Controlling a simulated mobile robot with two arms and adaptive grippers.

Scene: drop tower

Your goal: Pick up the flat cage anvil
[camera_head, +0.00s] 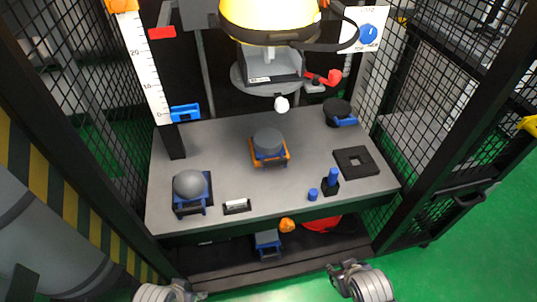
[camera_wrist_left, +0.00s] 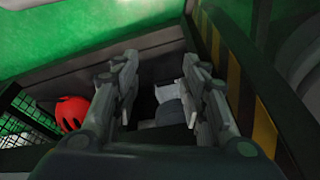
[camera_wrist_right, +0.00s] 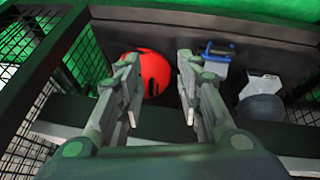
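A grey block with a blue handle (camera_head: 267,240) lies on the low shelf under the table. It also shows beyond the fingers in the right wrist view (camera_wrist_right: 212,65). A flat-topped grey cylinder on an orange and blue base (camera_head: 267,141) stands mid-table. A grey domed piece with a blue handle (camera_head: 189,184) sits at the table's front left. I cannot tell for certain which piece is the flat cage anvil. My right gripper (camera_head: 345,268) is open and empty, in front of the table. My left gripper (camera_wrist_left: 160,65) is open and empty, low at front left.
A red helmet (camera_wrist_right: 152,72) and an orange piece (camera_head: 287,225) lie on the shelf. The tabletop (camera_head: 230,150) also holds a black square frame (camera_head: 356,162), blue pieces (camera_head: 331,180) and a black round piece (camera_head: 337,111). Posts and mesh flank it; a yellow helmet (camera_head: 270,20) hangs above.

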